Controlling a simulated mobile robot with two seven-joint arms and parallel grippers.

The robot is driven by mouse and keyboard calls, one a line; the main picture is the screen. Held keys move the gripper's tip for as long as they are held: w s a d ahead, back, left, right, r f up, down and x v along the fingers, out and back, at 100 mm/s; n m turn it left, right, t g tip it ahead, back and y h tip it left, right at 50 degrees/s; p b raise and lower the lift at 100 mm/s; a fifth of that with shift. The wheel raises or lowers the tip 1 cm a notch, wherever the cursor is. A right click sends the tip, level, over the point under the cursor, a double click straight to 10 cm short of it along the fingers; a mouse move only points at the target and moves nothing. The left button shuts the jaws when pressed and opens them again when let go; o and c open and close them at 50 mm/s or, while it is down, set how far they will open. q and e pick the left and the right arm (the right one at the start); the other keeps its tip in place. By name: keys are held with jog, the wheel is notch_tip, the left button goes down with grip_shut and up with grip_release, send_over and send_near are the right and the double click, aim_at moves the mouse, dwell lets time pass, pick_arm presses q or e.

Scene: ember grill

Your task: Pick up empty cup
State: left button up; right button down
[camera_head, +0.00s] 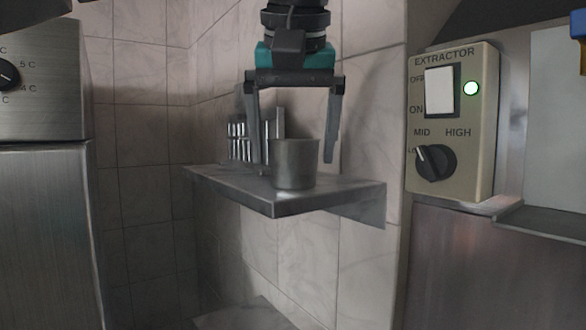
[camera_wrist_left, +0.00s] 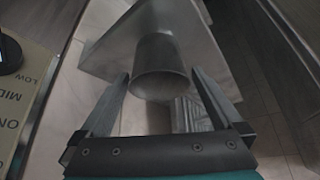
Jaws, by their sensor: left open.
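A grey metal cup (camera_head: 295,166) stands upright near the front corner of a small metal wall shelf (camera_head: 330,197). My left gripper (camera_head: 296,160) comes down from above with its fingers open. In the head view one finger is left of the cup and the other is right of it. In the left wrist view the cup (camera_wrist_left: 160,66) lies between and ahead of the two open fingertips (camera_wrist_left: 160,76), with gaps on both sides. The cup's inside looks dark and no contents show. My right gripper is not in view.
A rack-like metal item (camera_head: 240,140) stands on the shelf behind the cup, near the left finger. Tiled walls rise behind the shelf. An extractor control panel (camera_head: 480,130) is on the right, and a steel appliance (camera_head: 45,225) on the left.

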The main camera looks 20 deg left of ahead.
pick_arm(q)
jog(key=shift+f, duration=0.15)
jog(key=c, duration=1.2)
